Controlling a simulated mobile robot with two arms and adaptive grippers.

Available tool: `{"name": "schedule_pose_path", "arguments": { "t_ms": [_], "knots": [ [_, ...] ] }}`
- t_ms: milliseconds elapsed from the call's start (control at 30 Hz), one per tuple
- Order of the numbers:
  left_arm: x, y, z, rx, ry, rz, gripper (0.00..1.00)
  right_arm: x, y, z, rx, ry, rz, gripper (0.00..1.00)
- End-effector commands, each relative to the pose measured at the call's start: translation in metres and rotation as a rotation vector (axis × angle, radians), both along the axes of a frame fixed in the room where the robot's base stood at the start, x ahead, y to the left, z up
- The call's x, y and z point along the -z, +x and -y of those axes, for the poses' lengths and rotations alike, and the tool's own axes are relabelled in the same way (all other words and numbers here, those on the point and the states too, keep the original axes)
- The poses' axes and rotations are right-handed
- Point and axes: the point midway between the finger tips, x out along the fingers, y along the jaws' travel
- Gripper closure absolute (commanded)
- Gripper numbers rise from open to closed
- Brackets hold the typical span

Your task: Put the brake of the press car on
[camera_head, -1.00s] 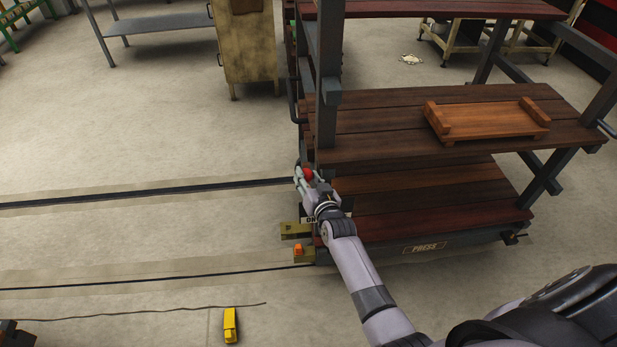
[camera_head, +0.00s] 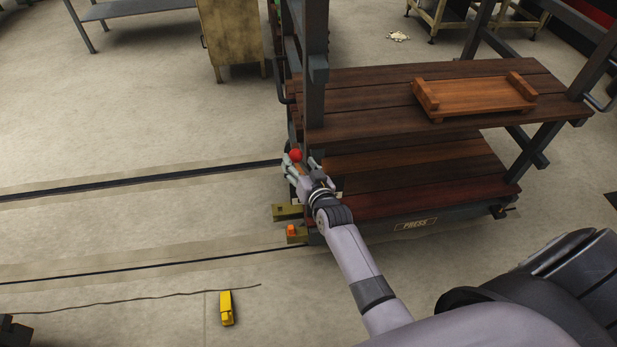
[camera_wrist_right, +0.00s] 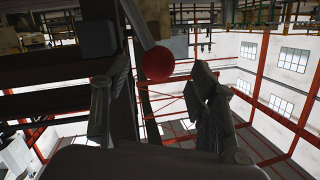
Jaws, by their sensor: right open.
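The press car (camera_head: 380,205) is a dark frame with brown wooden shelves and a "PRESS" label on its front edge. A red ball knob (camera_head: 295,155), which looks like the end of the brake lever, is at the car's left end. My right gripper (camera_head: 299,163) is at this knob, with its fingers open around or just beside it. In the right wrist view the red knob (camera_wrist_right: 157,64) sits on a grey rod, beyond and between the spread fingers; contact cannot be told. My left gripper is not in view.
A wooden tray (camera_head: 470,112) lies on the upper shelf. Dark rails (camera_head: 140,180) run left along the floor. A yellow object (camera_head: 226,308) lies on the floor near a cable. An orange piece (camera_head: 292,231) is at the car's left corner. A cabinet (camera_head: 231,40) stands behind.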

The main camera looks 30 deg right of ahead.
Motion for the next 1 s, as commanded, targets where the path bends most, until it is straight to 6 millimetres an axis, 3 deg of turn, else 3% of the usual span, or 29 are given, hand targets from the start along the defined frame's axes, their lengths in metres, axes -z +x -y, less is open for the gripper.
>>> {"name": "schedule_pose_path", "arguments": {
  "t_ms": [200, 400, 600, 1000],
  "knots": [
    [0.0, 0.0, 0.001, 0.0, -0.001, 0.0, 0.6, -0.009, -0.049, -0.004, -0.001, 0.0, -0.002, 0.46],
    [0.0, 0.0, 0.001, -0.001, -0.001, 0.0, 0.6, -0.016, -0.078, -0.006, -0.001, 0.0, -0.002, 0.46],
    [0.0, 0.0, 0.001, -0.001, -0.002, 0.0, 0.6, -0.019, -0.088, -0.007, 0.0, 0.0, -0.001, 0.46],
    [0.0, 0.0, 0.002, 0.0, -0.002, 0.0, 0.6, -0.019, -0.088, -0.007, -0.001, 0.0, -0.001, 0.46]
  ]
}}
